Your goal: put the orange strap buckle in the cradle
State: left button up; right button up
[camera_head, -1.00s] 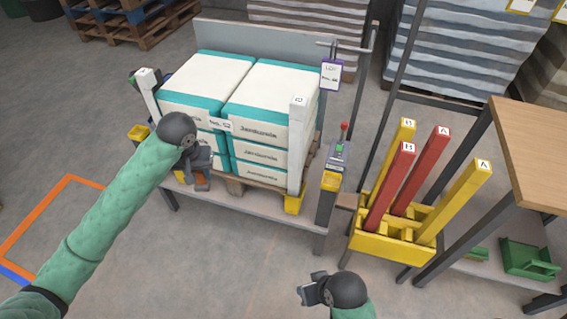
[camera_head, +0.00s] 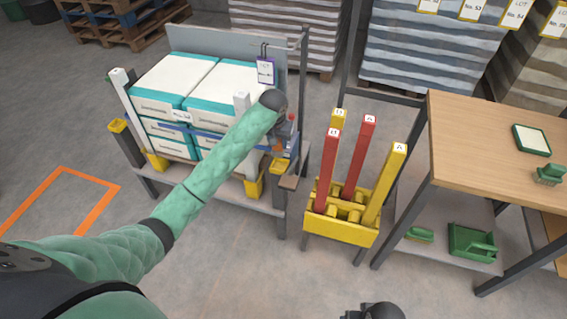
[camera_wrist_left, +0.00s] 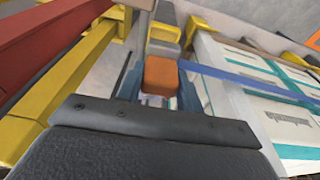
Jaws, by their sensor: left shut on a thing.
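In the left wrist view the orange strap buckle (camera_wrist_left: 160,75) sits between the fingers of my left gripper (camera_wrist_left: 159,88), which is shut on it. A blue strap (camera_wrist_left: 245,78) runs from it to the right across the white and teal sacks (camera_wrist_left: 285,125). In the head view my left gripper (camera_head: 280,138) is at the right front corner of the sack stack, and it hides the buckle. A yellow cradle (camera_head: 279,166) sits on the post just below it. My right gripper (camera_head: 375,311) is cut off at the bottom edge; its fingers are not clear.
A yellow rack (camera_head: 340,230) with red and yellow posts stands right of the sack stand. A wooden table (camera_head: 485,140) is farther right. Another yellow cradle (camera_head: 118,126) is on the stand's left post. Open floor lies in front.

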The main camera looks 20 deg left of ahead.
pick_arm(q)
jog(key=shift+w+a+f+p, duration=0.1)
jog(key=shift+w+f+p, duration=0.45)
jog(key=shift+f, duration=1.4)
jog(key=shift+w+a+f+p, duration=0.1)
jog(key=shift+w+f+p, duration=0.4)
jog(key=shift+f, duration=1.4)
jog(key=shift+w+a+f+p, duration=0.1)
jog(key=shift+w+f+p, duration=0.45)
jog(key=shift+f, duration=1.4)
pick_arm(e)
notch_tip(320, 180, down, 9)
jog(key=d, duration=0.2)
jog(key=shift+s+h, duration=0.25)
jog(key=shift+h, duration=0.05)
jog(key=shift+f, duration=0.1)
pick_arm(q)
jog(key=o, duration=1)
jog(key=shift+f, duration=0.1)
jog(key=shift+c, duration=0.2)
jog(key=shift+o, duration=0.5)
pick_arm(e)
jog(key=shift+s+f, duration=0.1)
jog(key=shift+f, duration=0.05)
